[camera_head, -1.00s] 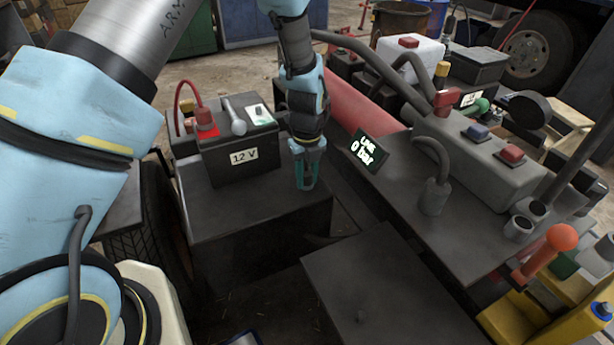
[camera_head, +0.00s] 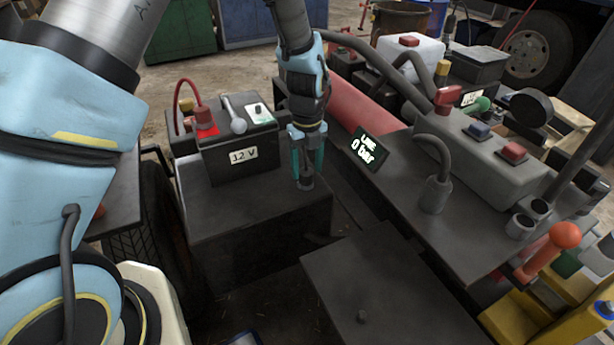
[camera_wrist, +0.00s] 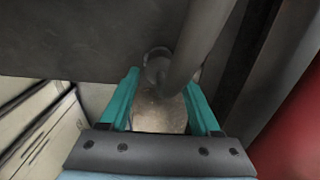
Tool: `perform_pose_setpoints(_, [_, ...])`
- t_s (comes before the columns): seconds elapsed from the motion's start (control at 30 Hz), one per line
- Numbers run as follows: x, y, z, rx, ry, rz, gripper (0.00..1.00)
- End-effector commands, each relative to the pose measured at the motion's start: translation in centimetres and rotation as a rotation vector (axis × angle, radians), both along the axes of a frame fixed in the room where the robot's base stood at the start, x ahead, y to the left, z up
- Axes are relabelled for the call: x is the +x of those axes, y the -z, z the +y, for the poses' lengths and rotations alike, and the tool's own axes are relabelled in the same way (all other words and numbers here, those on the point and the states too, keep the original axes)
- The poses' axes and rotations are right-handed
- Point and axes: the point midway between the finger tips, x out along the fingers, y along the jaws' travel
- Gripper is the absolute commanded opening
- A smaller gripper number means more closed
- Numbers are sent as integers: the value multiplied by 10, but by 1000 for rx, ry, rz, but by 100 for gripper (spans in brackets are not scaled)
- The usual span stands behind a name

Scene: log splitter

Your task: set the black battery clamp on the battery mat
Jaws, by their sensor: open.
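My gripper (camera_head: 306,178) is open, pointing down over the front right part of a dark box top, right of the battery. In the wrist view its teal fingers (camera_wrist: 165,112) stand apart on both sides of a dark grey, cable-like rod with a rounded end (camera_wrist: 192,48). This looks like the black battery clamp; a dark piece also shows between the fingertips in the head view. I cannot tell whether it touches the surface below. The battery (camera_head: 238,148), marked 12 V, carries a red clamp (camera_head: 206,128). I cannot pick out the battery mat clearly.
The dark box top (camera_head: 225,205) is clear in front of the battery. A small display (camera_head: 369,150) and a red cylinder (camera_head: 365,103) are close on the right. The splitter's grey valve block (camera_head: 475,150) stands farther right. A lower dark surface (camera_head: 375,280) lies in front.

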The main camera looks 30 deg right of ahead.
Motion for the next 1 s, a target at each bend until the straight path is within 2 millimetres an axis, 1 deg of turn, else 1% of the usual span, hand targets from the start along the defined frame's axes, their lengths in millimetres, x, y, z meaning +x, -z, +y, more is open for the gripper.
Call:
perform_pose_setpoints(0.03, [2,-11,-1,-5,-2,-2,64])
perform_pose_setpoints(0.2, [2,-47,-1,-5,-3,-3,64])
perform_pose_setpoints(0.3, [1,-63,0,-3,-1,-3,64])
perform_pose_setpoints(0.4, [1,-75,0,-2,-2,-2,64])
perform_pose_setpoints(0.5, [1,-82,0,-1,-2,-2,64])
perform_pose_setpoints(0.6, [1,-85,0,0,-2,-1,64])
perform_pose_setpoints(1.0, [1,-85,0,0,-2,-1,64])
